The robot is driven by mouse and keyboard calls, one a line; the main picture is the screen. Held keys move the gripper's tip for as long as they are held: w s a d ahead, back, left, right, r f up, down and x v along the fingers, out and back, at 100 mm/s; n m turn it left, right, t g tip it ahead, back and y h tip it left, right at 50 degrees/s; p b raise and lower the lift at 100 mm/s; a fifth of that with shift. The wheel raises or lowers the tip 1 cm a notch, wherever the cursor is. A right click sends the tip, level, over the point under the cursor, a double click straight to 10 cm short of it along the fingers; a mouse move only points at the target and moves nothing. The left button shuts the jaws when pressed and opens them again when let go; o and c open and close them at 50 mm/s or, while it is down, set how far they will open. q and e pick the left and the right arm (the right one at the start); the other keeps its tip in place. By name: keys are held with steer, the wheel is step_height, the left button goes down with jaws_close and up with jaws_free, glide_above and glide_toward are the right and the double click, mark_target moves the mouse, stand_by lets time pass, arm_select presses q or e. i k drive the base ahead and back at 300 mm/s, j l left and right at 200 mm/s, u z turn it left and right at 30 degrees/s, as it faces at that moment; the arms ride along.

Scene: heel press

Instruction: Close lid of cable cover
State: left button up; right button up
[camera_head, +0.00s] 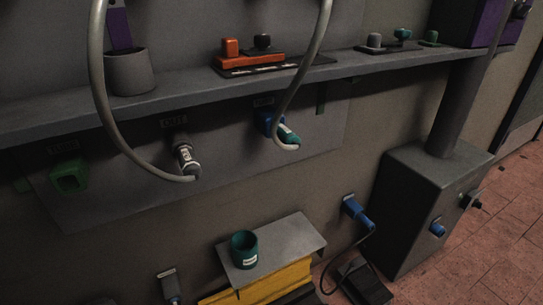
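No part is clearly marked as the cable cover, and I cannot tell which lid is meant. A green socket housing (70,177) sits at the left of the wall panel; a dark opening shows at its front and no cable is in it. A grey plug (185,155) on a grey cable sits at the OUT socket. A teal plug (288,136) on another grey cable sits at a blue socket (265,122) to the right. Neither of my grippers is in view.
A shelf (190,92) above the panel carries a grey cup (130,72) and an orange-and-black device (245,58). Below, a teal cup (244,249) stands on a grey plate (290,240). A blue plug (357,211) and a grey box (425,190) are at right.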

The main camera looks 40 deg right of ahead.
mark_target(267, 290)
steer(key=l+z, duration=0.1)
steer(key=z, duration=0.9)
steer(key=l, duration=0.25)
steer(key=l+u, duration=0.2)
steer(key=u, duration=0.15)
steer(key=i+l+u, duration=0.1)
steer(key=l+u, duration=0.4)
steer(key=u, duration=0.7)
